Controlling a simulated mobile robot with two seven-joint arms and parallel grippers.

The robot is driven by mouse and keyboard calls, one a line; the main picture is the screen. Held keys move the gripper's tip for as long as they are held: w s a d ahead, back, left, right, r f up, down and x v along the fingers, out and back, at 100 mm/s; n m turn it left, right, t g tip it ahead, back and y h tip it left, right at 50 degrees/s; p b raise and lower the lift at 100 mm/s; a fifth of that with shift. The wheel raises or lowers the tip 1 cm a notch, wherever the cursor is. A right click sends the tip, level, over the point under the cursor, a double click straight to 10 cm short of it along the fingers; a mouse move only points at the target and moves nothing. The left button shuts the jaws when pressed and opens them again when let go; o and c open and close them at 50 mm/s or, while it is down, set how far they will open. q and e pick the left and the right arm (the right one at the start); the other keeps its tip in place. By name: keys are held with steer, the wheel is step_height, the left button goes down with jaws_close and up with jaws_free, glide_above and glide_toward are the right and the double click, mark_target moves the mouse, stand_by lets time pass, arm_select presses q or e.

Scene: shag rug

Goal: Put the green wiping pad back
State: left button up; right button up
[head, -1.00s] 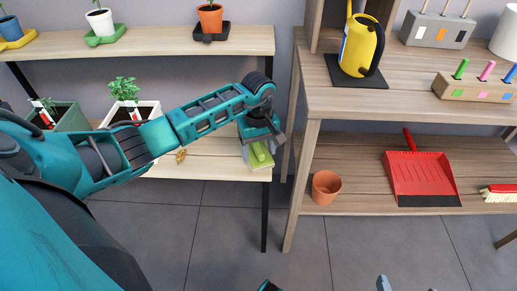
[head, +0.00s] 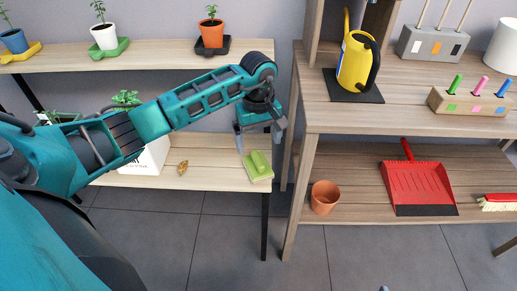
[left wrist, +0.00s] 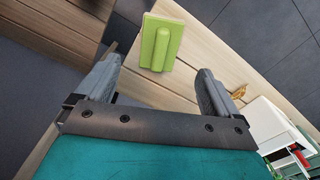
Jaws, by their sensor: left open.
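The green wiping pad (head: 257,164), a flat block with a raised grip along its top, lies on the right end of the left rack's lower shelf (head: 215,179). My left gripper (head: 260,139) is open and empty, just behind and above the pad, apart from it. In the left wrist view, the pad (left wrist: 160,43) shows whole beyond the two spread fingertips (left wrist: 158,75), and nothing is between them. Of my right gripper only a tiny tip (head: 383,289) seems to show at the bottom edge of the head view.
A brown leaf-like piece (head: 183,167) and a white planter (head: 150,158) are on the same shelf. The right rack holds a terracotta pot (head: 325,197), red dustpan (head: 418,183), brush (head: 499,203) and yellow watering can (head: 357,62). Rack posts stand close right of the pad.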

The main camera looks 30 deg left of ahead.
mark_target(259, 160)
arm_select(q)
step_height(259, 160, up, 4)
steer(key=shift+f, duration=0.1)
stand_by(0.6)
